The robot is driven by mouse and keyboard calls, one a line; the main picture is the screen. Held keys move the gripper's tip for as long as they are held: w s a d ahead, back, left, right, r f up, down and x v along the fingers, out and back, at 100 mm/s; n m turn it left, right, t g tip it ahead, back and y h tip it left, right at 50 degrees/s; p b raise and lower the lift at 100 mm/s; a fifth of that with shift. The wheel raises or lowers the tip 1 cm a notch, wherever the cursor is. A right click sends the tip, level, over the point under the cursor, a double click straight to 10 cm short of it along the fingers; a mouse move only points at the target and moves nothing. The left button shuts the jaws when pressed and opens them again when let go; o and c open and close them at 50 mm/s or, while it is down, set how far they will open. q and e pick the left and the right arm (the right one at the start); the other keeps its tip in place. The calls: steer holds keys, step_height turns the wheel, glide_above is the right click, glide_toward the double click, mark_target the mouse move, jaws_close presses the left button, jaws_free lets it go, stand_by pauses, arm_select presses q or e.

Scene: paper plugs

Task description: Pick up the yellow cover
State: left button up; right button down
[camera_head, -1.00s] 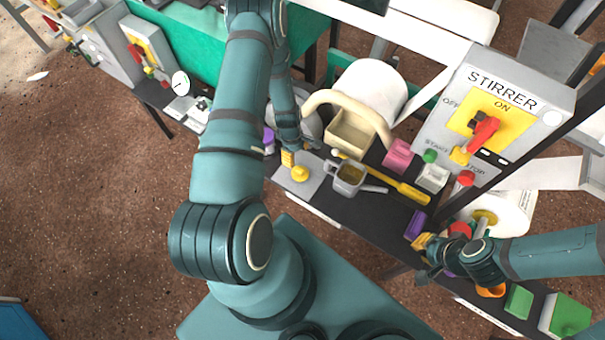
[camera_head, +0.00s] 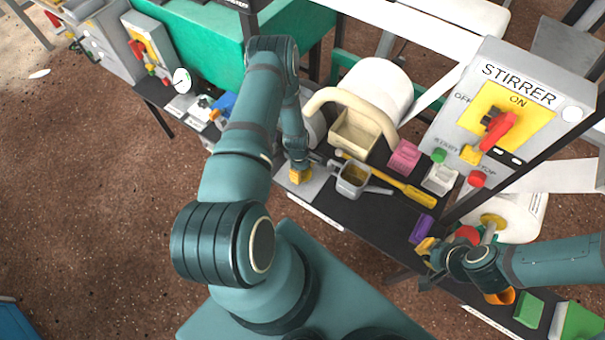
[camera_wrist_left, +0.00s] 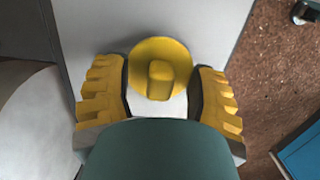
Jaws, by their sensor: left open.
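The yellow cover (camera_wrist_left: 160,68) is a round yellow disc with a raised knob, lying on a light grey plate (camera_wrist_left: 220,30) in the left wrist view. My left gripper (camera_wrist_left: 161,95) is open, with its ridged yellow fingers on either side of the cover's near part. A narrow gap shows beside each finger. In the head view my left gripper (camera_head: 300,176) is low over the grey plate (camera_head: 311,188) and hides the cover. My right gripper (camera_head: 428,262) is at the right by the table's front edge; its finger opening is unclear.
Just right of my left gripper stand a grey square pot with a handle (camera_head: 352,180) and a yellow-handled tool (camera_head: 405,188). A beige basket (camera_head: 353,135) is behind them. The stirrer box (camera_head: 500,115) stands at the right.

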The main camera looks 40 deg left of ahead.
arm_select(q)
jaws_close()
stand_by(0.3)
